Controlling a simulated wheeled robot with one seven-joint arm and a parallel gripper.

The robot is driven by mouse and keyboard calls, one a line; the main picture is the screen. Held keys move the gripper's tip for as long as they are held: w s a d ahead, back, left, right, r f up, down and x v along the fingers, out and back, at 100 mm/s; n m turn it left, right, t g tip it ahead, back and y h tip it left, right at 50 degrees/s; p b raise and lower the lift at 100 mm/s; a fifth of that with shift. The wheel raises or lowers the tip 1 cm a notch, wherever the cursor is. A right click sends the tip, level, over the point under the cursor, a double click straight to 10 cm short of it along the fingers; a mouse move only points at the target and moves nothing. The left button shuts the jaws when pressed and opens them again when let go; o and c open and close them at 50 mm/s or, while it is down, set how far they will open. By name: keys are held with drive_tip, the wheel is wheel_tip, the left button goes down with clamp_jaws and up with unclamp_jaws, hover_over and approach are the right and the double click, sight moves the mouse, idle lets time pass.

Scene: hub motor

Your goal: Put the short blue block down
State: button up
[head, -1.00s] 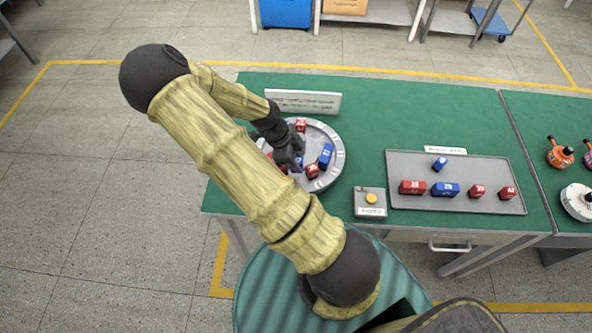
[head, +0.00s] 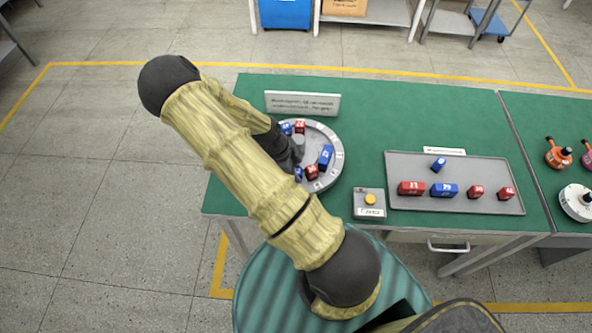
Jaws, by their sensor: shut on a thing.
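My gripper (head: 294,164) is over the left part of a round grey disc (head: 337,163) with marks on its rim, its dark body pointing down. A short blue block (head: 298,174) shows at its fingertips, and the gripper is shut on it. The fingers are mostly hidden by my arm, so I cannot tell whether the block touches the disc. Close to it on the right is a red block (head: 311,172). A longer blue block (head: 325,157) lies on the disc's right side. A red block (head: 300,127) and a blue block (head: 286,128) are at its back.
A grey tray (head: 456,168) on the green table (head: 375,110) holds several red and blue blocks. A small box with a yellow button (head: 370,199) stands between disc and tray. A sign (head: 303,103) stands behind the disc. Orange-topped parts lie far right.

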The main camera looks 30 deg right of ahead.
drive_tip(key=shift+f, duration=0.1)
drive_tip(key=o, duration=1.1)
drive_tip(key=shift+c, duration=0.2)
drive_tip(key=v, duration=1.2)
